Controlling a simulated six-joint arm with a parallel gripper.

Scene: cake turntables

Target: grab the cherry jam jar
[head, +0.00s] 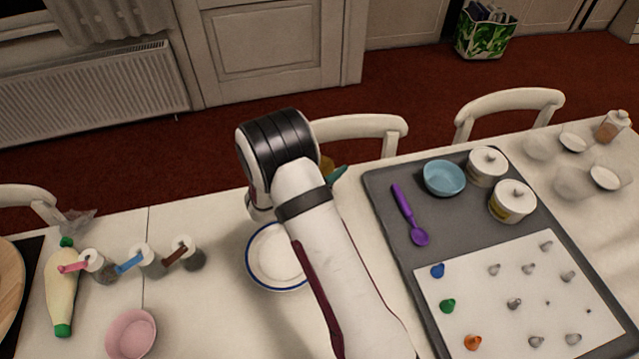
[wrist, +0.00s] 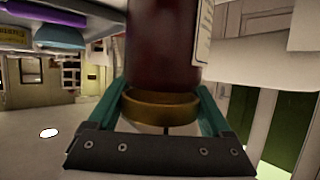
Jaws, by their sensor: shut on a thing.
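The cherry jam jar (wrist: 165,45) has dark red glass or contents, a gold lid (wrist: 160,108) and part of a pale label at its right edge in the wrist view. My gripper (wrist: 161,95) has its two teal fingers closed on either side of the jar at the lid, touching it. In the head view my arm hides most of the gripper and the jar. Only a teal finger (head: 338,174) and a small gold patch show past the arm near the table's far edge. I cannot tell whether the jar is clear of the table.
A blue-rimmed white plate (head: 262,277) lies beside my arm. A dark grey mat (head: 385,205) on the right holds a purple spoon (head: 408,213), a blue bowl (head: 444,178) and lidded jars. A squeeze bottle (head: 62,290) and pink bowl (head: 131,333) are on the left. Chairs line the far edge.

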